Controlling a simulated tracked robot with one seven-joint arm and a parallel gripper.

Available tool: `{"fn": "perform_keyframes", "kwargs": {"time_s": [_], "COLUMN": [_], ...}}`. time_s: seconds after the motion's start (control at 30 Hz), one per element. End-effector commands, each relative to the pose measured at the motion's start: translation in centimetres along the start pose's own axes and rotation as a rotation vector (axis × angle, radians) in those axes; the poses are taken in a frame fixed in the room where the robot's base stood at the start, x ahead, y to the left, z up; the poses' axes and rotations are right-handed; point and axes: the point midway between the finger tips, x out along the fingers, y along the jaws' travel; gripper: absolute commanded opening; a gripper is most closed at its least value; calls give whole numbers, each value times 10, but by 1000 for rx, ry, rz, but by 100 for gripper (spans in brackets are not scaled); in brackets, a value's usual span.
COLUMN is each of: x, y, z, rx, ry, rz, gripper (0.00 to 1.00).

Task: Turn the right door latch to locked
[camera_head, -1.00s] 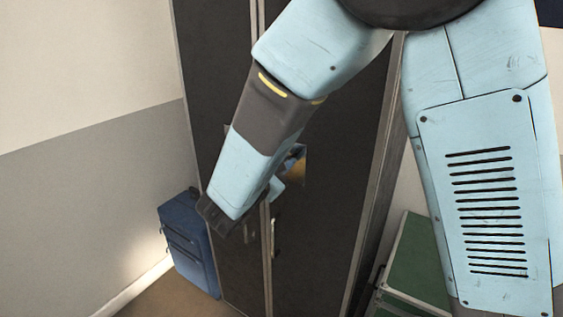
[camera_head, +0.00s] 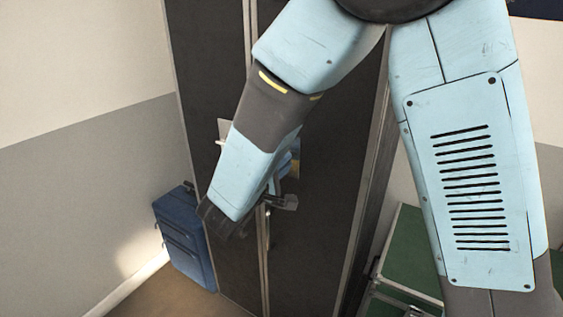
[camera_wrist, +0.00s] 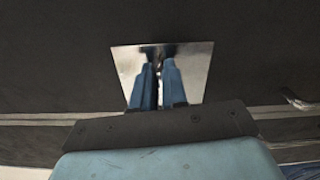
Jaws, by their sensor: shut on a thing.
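The right door latch sits on a shiny metal plate (camera_wrist: 126,68) on the dark wardrobe door; in the head view the plate (camera_head: 294,168) shows only partly, beside my arm. In the wrist view my gripper (camera_wrist: 158,70) has its two blue fingers in front of the plate, close together, with the latch's small knob (camera_wrist: 158,66) between their tips. The gripper is shut on it. Most of the latch is hidden by the fingers, so I cannot tell its exact angle. In the head view my forearm covers most of the gripper.
The tall dark wardrobe (camera_head: 330,110) has another latch plate (camera_head: 223,130) on its left door, partly behind my arm. A blue suitcase (camera_head: 184,240) stands left of the wardrobe. A green case (camera_head: 405,250) stands at the right. Some floor shows at the lower left.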

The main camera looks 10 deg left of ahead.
Motion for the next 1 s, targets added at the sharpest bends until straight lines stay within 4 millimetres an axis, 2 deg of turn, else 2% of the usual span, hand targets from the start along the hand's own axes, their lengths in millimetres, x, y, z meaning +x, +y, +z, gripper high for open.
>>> {"fn": "perform_keyframes", "kwargs": {"time_s": [0.33,0.87,0.9,1.0], "x": [3,3,3,3], "y": [-6,-7,-7,-6], "z": [2,2,2,2], "rx": [123,142,141,142], "ry": [-6,-7,-7,-7], "rz": [-3,-4,-4,-3], "gripper": [0,0,16,26]}}
